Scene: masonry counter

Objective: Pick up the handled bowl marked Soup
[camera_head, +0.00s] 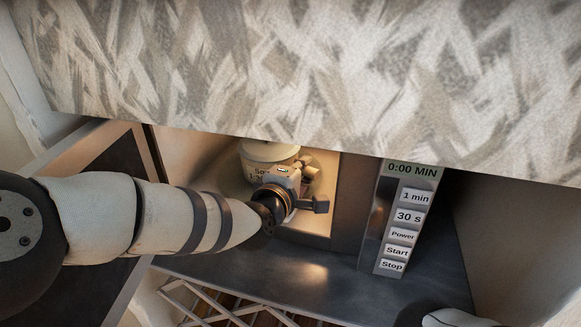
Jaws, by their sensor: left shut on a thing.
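The handled bowl (268,152) is a pale round vessel standing inside the lit microwave. Its label starts with "So" and a second line reads about "1:30"; the rest is hidden behind my gripper. My left gripper (308,180) reaches into the microwave from the left and is shut on the bowl, at its right side near the handle. The fingers are small and partly hidden, so the exact grip is hard to see.
The microwave's open door (95,165) stands at the left. Its control panel (400,220) at the right shows 0:00 MIN above several buttons. A patterned slab (300,70) overhangs the opening. A dark shelf surface (300,280) lies in front, with a white lattice (205,307) below.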

